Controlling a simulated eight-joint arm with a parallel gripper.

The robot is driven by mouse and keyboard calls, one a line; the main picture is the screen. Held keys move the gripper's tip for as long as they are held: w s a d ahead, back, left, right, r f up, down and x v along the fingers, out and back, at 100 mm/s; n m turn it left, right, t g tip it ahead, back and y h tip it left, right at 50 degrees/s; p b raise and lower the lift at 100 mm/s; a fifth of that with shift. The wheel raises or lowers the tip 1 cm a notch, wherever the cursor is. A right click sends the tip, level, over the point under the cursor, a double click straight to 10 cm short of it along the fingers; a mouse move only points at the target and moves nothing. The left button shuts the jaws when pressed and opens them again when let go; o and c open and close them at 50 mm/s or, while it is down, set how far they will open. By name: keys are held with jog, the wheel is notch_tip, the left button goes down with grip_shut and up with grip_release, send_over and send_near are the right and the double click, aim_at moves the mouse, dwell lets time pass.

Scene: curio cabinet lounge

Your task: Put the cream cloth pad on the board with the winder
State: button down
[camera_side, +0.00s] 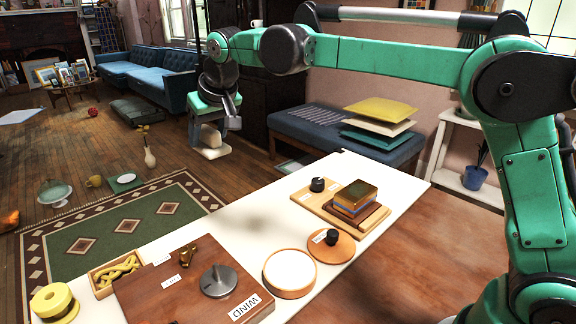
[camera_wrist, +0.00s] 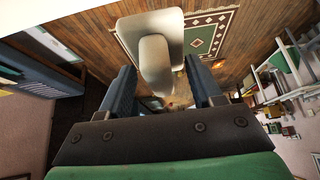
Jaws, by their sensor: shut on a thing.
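My gripper (camera_side: 210,136) is shut on the cream cloth pad (camera_side: 212,152), which hangs below it in the side view. In the wrist view the pad (camera_wrist: 155,62) sits between the two dark fingers (camera_wrist: 160,90), with floor and rug behind it. The pad appears to be in the air, clear of the white table. The brown board (camera_side: 150,300) with a "WIND" label lies at the table's near left. A grey metal winder (camera_side: 218,281) with a raised fin stands on it, and a small brass piece (camera_side: 188,254) stands near its back edge.
A tray of yellow cord (camera_side: 117,272) and a yellow spool (camera_side: 54,302) are left of the board. A round wooden box (camera_side: 290,273), a round board with a black knob (camera_side: 331,246) and a board with a block (camera_side: 310,203) are to its right. The white tabletop behind is bare.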

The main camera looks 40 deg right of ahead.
notch_tip(320, 180, down, 18)
jog(key=shift+f, duration=0.2)
jog(key=shift+f, duration=0.15)
jog(key=shift+c, duration=0.8)
grip_release()
jog(key=v, duration=1.2)
jog(key=s+d, duration=0.4)
jog(key=s, duration=0.4)
jog(key=s+d+r+t, duration=0.1)
jog(key=s+d, duration=0.2)
jog(key=s, duration=0.4)
jog(key=shift+s+d, duration=0.4)
